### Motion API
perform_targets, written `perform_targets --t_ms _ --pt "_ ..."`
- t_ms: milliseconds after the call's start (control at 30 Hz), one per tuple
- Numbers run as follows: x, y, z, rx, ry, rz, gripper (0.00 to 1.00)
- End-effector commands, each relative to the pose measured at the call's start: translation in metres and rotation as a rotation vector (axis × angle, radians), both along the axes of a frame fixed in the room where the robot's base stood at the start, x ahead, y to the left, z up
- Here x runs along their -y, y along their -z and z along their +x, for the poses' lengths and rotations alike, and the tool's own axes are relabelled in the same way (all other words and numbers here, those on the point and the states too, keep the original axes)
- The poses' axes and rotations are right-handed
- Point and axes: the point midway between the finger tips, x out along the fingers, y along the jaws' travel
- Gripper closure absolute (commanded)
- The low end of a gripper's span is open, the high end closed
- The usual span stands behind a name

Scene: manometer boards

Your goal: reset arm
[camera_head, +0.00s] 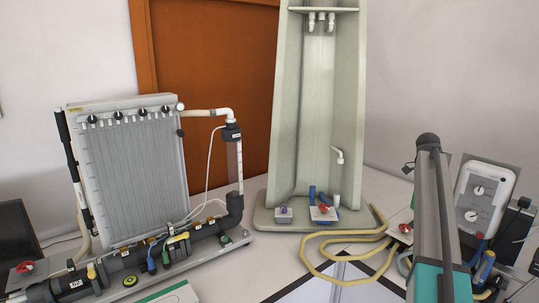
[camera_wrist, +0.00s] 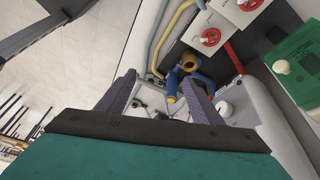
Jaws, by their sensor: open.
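My gripper (camera_wrist: 160,95) shows in the wrist view, with its two dark ribbed fingers spread apart. It is open and nothing is held between the fingers. A blue fitting with a brass end (camera_wrist: 188,68) lies beyond and between the fingertips; I cannot tell how far away it is. In the head view my grey and teal arm reaches in at the right, in front of a white panel with two dials (camera_head: 484,196). The fingers cannot be made out in the head view.
A manometer board (camera_head: 140,180) with black pipes stands at the left. A tall pale green stand (camera_head: 318,120) is in the middle, with a beige hose (camera_head: 345,240) before it. Red valve knobs (camera_wrist: 211,37) and a green box (camera_wrist: 300,65) are close in the wrist view.

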Motion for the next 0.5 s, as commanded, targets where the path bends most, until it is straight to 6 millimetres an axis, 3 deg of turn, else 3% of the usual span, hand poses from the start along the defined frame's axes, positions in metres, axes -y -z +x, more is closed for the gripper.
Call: perform_targets --t_ms 233,500 --pt "-0.038 0.048 0.006 -0.018 -0.172 0.048 0.4" --pt "-0.111 0.128 0.011 -0.05 -0.498 0.132 0.4"
